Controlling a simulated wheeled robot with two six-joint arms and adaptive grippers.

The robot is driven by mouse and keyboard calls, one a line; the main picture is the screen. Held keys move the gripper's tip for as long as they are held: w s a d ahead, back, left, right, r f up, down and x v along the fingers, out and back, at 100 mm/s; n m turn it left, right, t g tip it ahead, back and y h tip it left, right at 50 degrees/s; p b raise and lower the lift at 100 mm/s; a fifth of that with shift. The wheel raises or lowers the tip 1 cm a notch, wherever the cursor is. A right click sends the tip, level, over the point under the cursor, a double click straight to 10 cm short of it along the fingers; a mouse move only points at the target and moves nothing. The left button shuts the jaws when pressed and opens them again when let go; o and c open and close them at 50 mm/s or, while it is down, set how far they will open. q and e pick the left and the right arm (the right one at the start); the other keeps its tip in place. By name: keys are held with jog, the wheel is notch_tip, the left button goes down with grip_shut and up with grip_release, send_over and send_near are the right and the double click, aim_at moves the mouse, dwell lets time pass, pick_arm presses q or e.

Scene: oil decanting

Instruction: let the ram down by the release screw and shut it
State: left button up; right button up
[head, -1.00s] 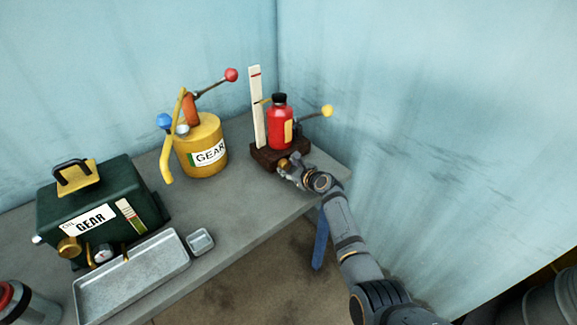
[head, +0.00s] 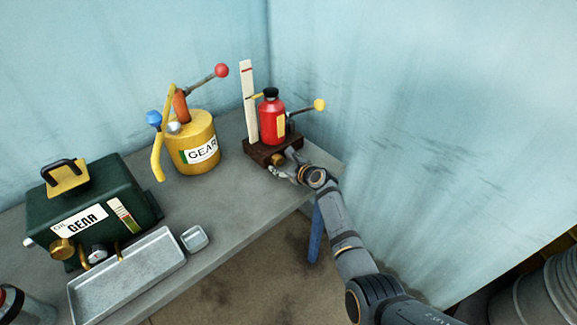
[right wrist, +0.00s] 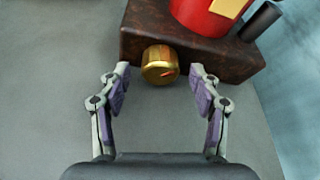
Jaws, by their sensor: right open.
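The red bottle jack (head: 272,122) stands upright on a dark brown base block (head: 262,153) at the table's far corner. Its black-topped ram sits low, beside a white upright scale board (head: 249,100) with a red mark near the top. The brass release screw (right wrist: 158,65) is a round knob on the block's front face, with a red-orange pointer mark on it; it also shows small in the head view (head: 277,159). My right gripper (right wrist: 161,80) is open, its purple-padded fingers on either side of the knob with gaps, not touching it. My left gripper is not in view.
A yellow-knobbed lever (head: 319,105) sticks out right of the jack, near the wall. A yellow GEAR can (head: 193,150) with a red-knobbed handle stands to the left. A green GEAR tank (head: 92,205), a long metal tray (head: 130,277) and a small tray (head: 194,238) lie nearer.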

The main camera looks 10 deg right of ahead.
jog(key=v, duration=1.1)
jog(key=shift+s+d+r, duration=0.1)
jog(key=shift+s+d, duration=0.05)
jog(key=shift+s, duration=0.1)
